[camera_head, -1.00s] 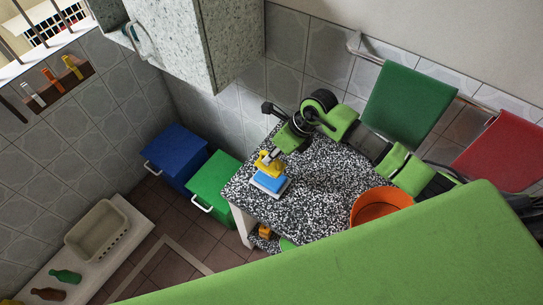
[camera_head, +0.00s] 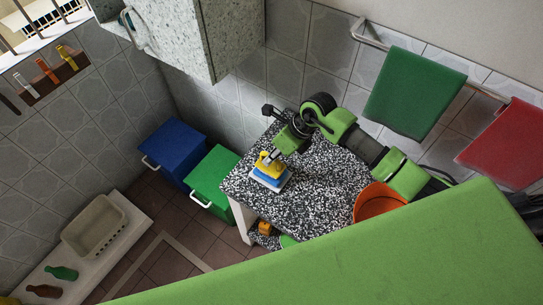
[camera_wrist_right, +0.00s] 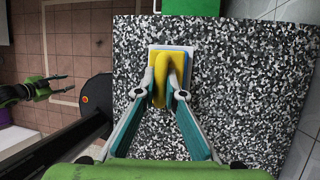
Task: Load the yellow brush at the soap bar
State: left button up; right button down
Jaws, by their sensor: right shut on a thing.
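My right gripper (camera_head: 272,156) is shut on the yellow brush (camera_head: 264,163), at the left part of the speckled table. The brush is directly over the blue soap bar (camera_head: 268,178), which rests on a white base (camera_head: 276,187). Brush and soap look very close; I cannot tell if they touch. In the right wrist view, my gripper (camera_wrist_right: 173,94) holds the brush (camera_wrist_right: 160,76) upright between its fingertips, and the brush hides much of the soap.
The speckled table (camera_head: 305,205) has free room around the soap. An orange bowl (camera_head: 372,203) stands at its right. A green bin (camera_head: 211,172) and a blue bin (camera_head: 174,150) stand left of the table. Green (camera_head: 415,92) and red (camera_head: 508,145) towels hang behind.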

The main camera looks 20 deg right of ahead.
jog(key=shift+f+b, duration=0.55)
dwell(1.7)
jog(key=shift+r, duration=0.15)
jog(key=shift+r+p, duration=2.45)
jog(key=shift+r, duration=1)
